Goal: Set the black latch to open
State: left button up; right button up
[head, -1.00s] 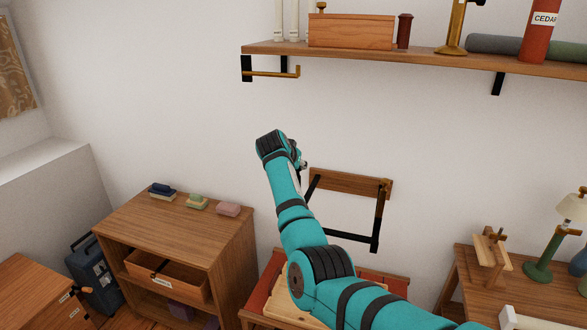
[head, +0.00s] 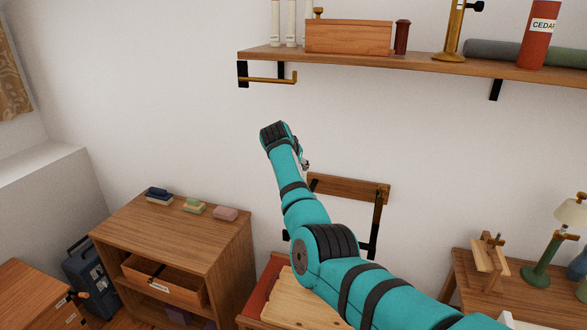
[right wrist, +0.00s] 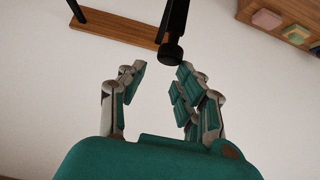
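A wooden rail (head: 362,190) is on the wall with black bars on it. One black bar (head: 376,215) hangs from its right end. In the right wrist view the wooden rail (right wrist: 120,27) is at the top. A black bar with a rounded end (right wrist: 173,50) comes down in front of it, just beyond my fingertips. I cannot tell for sure that this bar is the black latch. My right gripper (right wrist: 161,82) is open and empty, its fingers apart. In the head view my right arm mostly hides it. My left gripper is not in view.
A wooden shelf (head: 420,65) with a brass bar (head: 270,80) under it is above. A wooden cabinet (head: 185,235) with soap-like blocks stands left. A table (head: 460,275) with a lamp and wooden stand is right.

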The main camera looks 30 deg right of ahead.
jog(key=shift+o, duration=1.1)
jog(key=shift+w+d+f, duration=0.25)
jog(key=shift+w+f, duration=0.05)
jog(key=shift+f, duration=0.2)
jog(key=shift+s+a+r, duration=0.2)
jog(key=shift+s+a, duration=0.05)
jog(key=shift+a, duration=0.15)
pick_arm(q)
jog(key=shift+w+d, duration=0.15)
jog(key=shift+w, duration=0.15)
pick_arm(e)
jog(key=v, duration=1)
jog(key=shift+r, duration=0.45)
jog(key=shift+s, duration=0.1)
